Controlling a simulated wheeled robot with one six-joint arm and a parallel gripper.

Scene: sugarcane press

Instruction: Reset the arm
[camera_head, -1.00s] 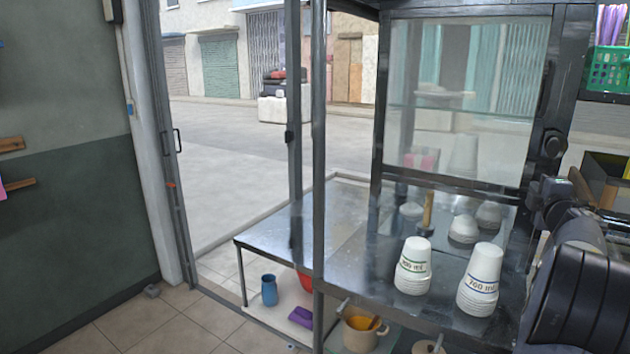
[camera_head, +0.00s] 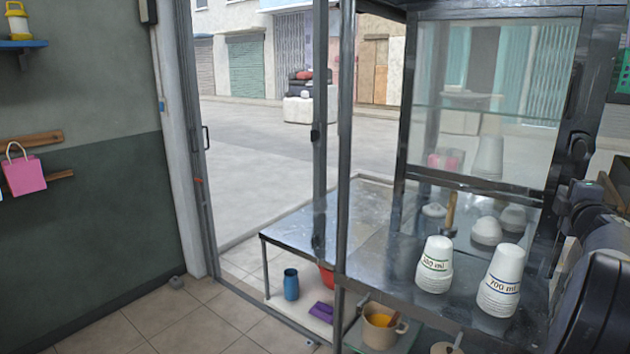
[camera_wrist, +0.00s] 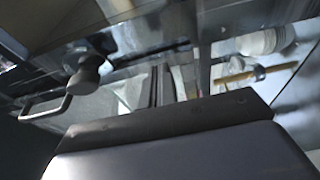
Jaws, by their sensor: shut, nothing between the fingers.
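My gripper (camera_wrist: 160,86) shows in the wrist view as two dark narrow fingers close together beyond a broad dark body along the bottom. It is shut and empty. The wrist view looks toward metal and glass surfaces, tilted, with white cups and a wooden-handled tool at the upper right. In the head view, dark rounded links of my arm (camera_head: 595,300) stand folded at the right edge. My fingertips are not visible there.
Two stacks of white cups (camera_head: 435,266) (camera_head: 501,280) stand upside down on the steel counter (camera_head: 390,270), left of my arm. A glass panel (camera_head: 485,100) rises behind them. Below are a pot (camera_head: 380,332) and blue jar (camera_head: 291,284).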

